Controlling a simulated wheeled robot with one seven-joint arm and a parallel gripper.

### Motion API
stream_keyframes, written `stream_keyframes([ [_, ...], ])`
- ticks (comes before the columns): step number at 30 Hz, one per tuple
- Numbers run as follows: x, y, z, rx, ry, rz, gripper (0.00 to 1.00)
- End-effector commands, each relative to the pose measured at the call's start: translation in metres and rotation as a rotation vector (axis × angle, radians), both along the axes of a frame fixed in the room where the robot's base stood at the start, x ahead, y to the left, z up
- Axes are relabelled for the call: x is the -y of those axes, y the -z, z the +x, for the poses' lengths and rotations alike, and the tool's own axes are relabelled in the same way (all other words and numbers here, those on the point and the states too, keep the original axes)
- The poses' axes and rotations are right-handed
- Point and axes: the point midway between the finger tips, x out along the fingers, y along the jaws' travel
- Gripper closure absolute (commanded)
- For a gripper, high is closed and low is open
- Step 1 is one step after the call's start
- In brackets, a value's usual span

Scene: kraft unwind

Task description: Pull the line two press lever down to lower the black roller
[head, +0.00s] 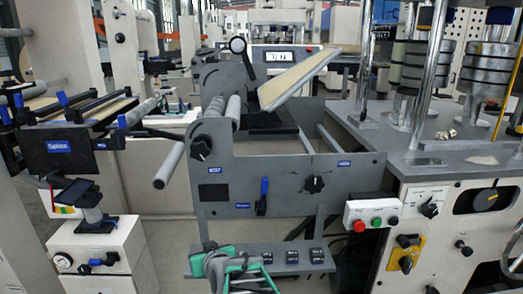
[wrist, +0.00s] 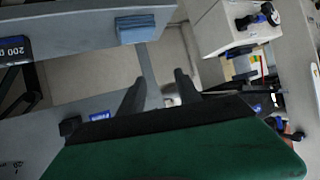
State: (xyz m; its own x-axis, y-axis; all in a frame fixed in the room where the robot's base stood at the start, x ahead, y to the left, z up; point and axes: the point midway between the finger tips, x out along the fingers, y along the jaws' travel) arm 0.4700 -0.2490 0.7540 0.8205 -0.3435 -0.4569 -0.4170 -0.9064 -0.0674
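A short blue-handled lever (head: 264,188) is on the front panel, beside a small blue label. I cannot read which one is marked as the line two press lever. A dark part (head: 268,123) lies below the slanted board; I cannot tell whether it is the black roller. My green and grey gripper (head: 236,270) is low in front of the panel, apart from both levers. In the wrist view its two dark fingers (wrist: 160,88) stand apart with nothing between them.
A grey shelf (head: 290,259) with several black blocks runs below the panel. A grey roller (head: 169,164) juts out at the left. The splice table (head: 72,146) stands further left.

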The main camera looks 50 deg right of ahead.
Motion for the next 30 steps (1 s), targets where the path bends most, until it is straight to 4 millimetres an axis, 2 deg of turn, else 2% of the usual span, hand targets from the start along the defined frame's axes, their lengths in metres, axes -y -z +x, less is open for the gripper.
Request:
stream_keyframes([
  [1, 0.050, -0.056, -0.018, 0.101, 0.116, -0.044, 0.60],
  [3, 0.101, -0.096, -0.046, 0.233, 0.248, -0.121, 0.60],
  [6, 0.145, -0.128, -0.084, 0.348, 0.383, -0.205, 0.60],
  [7, 0.152, -0.133, -0.093, 0.368, 0.408, -0.223, 0.60],
  [9, 0.162, -0.139, -0.103, 0.396, 0.444, -0.247, 0.60],
  [11, 0.168, -0.140, -0.104, 0.405, 0.453, -0.256, 0.60],
  [21, 0.213, -0.138, -0.064, 0.404, 0.451, -0.256, 0.60],
  [25, 0.221, -0.138, -0.056, 0.404, 0.452, -0.257, 0.60],
  [30, 0.223, -0.138, -0.055, 0.406, 0.453, -0.256, 0.60],
])
